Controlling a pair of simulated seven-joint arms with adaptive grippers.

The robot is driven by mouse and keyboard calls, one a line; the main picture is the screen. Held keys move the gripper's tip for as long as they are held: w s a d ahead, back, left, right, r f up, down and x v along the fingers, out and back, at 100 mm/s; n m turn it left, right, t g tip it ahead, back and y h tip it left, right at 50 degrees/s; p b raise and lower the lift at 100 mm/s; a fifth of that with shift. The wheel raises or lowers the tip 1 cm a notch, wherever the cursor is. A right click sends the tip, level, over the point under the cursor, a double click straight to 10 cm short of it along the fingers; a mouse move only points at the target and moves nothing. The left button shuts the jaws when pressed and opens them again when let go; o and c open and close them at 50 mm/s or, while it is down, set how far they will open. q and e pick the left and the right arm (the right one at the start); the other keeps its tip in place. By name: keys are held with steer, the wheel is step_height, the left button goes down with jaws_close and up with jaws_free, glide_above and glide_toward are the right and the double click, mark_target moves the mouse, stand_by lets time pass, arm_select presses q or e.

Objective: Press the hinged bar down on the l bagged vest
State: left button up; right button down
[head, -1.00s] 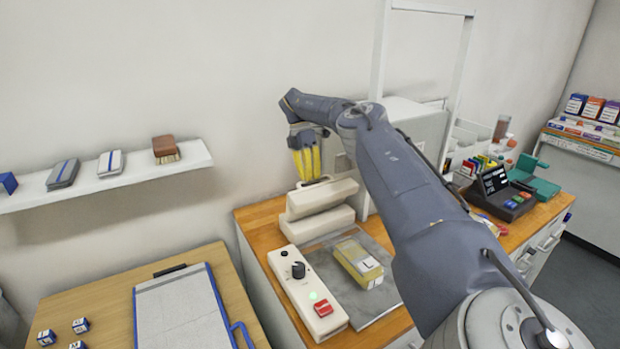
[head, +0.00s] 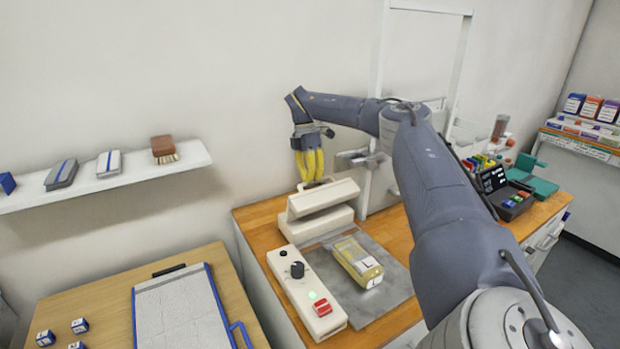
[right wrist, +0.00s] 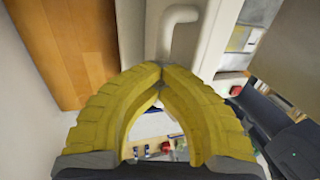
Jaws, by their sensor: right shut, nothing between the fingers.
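The cream hinged bar (head: 322,198) is raised and tilted over the back of the sealer's cream base (head: 318,226). The yellow bagged vest marked L (head: 358,262) lies on the grey plate in front of it, not under the bar. My right gripper (head: 314,182) points down just behind the bar, its yellow fingers shut and empty. In the right wrist view the closed fingertips (right wrist: 160,76) are by the bar's white bent handle (right wrist: 178,22); I cannot tell whether they touch it. My left gripper is not in view.
A control box (head: 308,293) with a black knob and red button sits left of the plate (head: 385,290). A white frame (head: 376,150) stands behind on the right. A wall shelf (head: 110,178) and a clipboard-like board (head: 182,310) are at left.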

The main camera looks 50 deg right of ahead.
mark_target(319, 187)
steer(key=shift+s+a+f+t+h, duration=0.1)
steer(key=shift+s+a+t+h, duration=0.1)
steer(key=shift+s+t, duration=0.5)
steer(key=shift+s+a+f+t+h, duration=0.1)
steer(key=shift+s+a+t+h, duration=0.1)
steer(key=shift+s+t, duration=0.45)
steer(key=shift+s+a+g, duration=0.1)
steer(key=shift+s+g, duration=0.15)
steer(key=shift+s, duration=0.4)
steer(key=c, duration=1.4)
jaws_free()
steer(key=shift+w, duration=0.1)
steer(key=shift+r, duration=0.1)
step_height(319, 187, up, 12)
steer(key=shift+w, duration=0.3)
